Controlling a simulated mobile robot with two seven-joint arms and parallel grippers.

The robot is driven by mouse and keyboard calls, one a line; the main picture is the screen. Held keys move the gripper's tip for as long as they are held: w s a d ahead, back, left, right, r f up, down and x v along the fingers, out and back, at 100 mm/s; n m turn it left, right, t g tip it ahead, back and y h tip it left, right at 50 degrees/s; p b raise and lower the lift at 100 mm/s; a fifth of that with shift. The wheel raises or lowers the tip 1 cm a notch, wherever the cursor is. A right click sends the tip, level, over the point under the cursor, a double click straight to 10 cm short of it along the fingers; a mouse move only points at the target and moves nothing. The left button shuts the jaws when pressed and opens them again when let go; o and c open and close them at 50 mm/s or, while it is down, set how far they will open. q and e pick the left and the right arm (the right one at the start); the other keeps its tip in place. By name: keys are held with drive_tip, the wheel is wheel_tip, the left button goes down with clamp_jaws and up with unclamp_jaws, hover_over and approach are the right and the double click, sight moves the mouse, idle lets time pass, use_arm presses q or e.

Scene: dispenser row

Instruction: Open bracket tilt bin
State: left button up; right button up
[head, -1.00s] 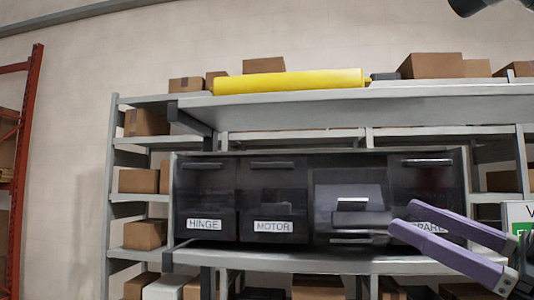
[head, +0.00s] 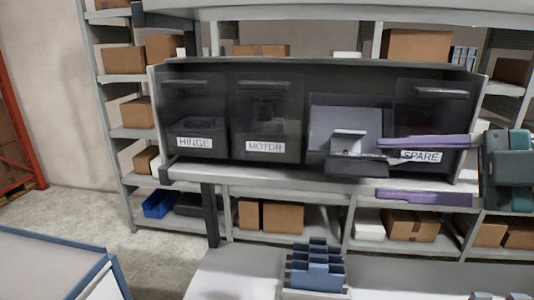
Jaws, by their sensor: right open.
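The dispenser row holds dark, see-through tilt bins. The third bin from the left (head: 357,165), between the MOTOR bin (head: 266,122) and the SPARE bin (head: 430,110), stands tilted open. Its front leans out over the shelf edge, and a pale block (head: 348,142) shows inside. Its label is not visible, so I cannot read whether it says bracket. My right gripper (head: 381,168) has purple fingers spread one above the other and is open and empty. Its fingertips are just right of the tilted bin front; I cannot tell whether they touch it. My left gripper is not in view.
The HINGE bin (head: 194,115) and its neighbours MOTOR and SPARE look shut. A shelf board (head: 270,182) runs beneath the bins. Below stand a grey-blue divided holder (head: 316,268) on a pale worktop and cardboard boxes (head: 283,216). A blue-edged table (head: 60,265) is at the lower left.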

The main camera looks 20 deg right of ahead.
sight(372, 171)
drive_tip(key=shift+p+x, duration=0.65)
drive_tip(key=shift+x, duration=2.05)
drive_tip(key=shift+c, duration=0.4)
clamp_jaws()
drive_tip(key=shift+f, duration=0.1)
